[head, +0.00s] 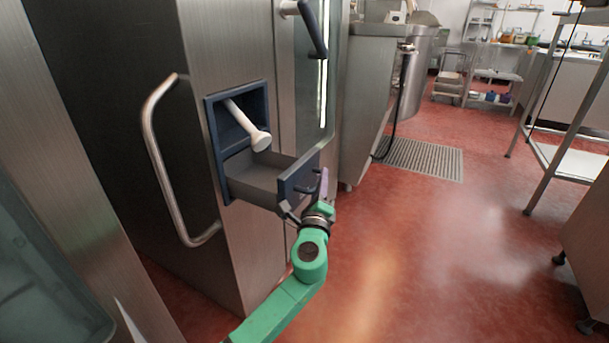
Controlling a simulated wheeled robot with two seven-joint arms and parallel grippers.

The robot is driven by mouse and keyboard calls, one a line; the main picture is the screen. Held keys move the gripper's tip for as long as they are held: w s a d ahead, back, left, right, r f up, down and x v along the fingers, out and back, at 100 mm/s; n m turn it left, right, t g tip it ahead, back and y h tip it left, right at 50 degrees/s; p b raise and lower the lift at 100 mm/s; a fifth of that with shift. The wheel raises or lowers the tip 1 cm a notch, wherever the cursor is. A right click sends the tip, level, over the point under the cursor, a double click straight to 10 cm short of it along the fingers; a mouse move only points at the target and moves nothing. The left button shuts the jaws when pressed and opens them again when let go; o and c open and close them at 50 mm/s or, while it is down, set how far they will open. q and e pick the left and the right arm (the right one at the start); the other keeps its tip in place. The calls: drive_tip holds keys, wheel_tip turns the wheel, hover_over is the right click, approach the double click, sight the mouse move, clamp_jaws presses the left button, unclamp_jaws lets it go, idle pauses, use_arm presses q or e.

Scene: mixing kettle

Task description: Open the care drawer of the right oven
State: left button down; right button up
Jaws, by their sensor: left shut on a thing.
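The care drawer (300,170) has a dark blue front and a grey tray body. It stands pulled out of a blue-framed recess (215,140) in the steel side of an oven (200,60). A white rod with a round end (260,140) slants out of the recess above the tray. My left gripper (308,201), on a green arm, is at the drawer front and shut on its small handle (321,184). The fingers partly hide the handle. My right gripper is not in view.
A large curved bar handle (157,150) stands out left of the drawer. A dark door handle (313,30) is above right. A steel kettle unit (375,80) stands behind. Red floor (430,240) is clear on the right, before steel tables (560,165).

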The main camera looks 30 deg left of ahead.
use_arm(q)
drive_tip(key=shift+d, duration=0.35)
drive_tip(key=c, duration=0.8)
unclamp_jaws()
drive_tip(key=shift+c, duration=0.2)
drive_tip(key=shift+s+f, duration=0.1)
drive_tip(key=shift+s, duration=0.2)
drive_tip(key=v, duration=1.4)
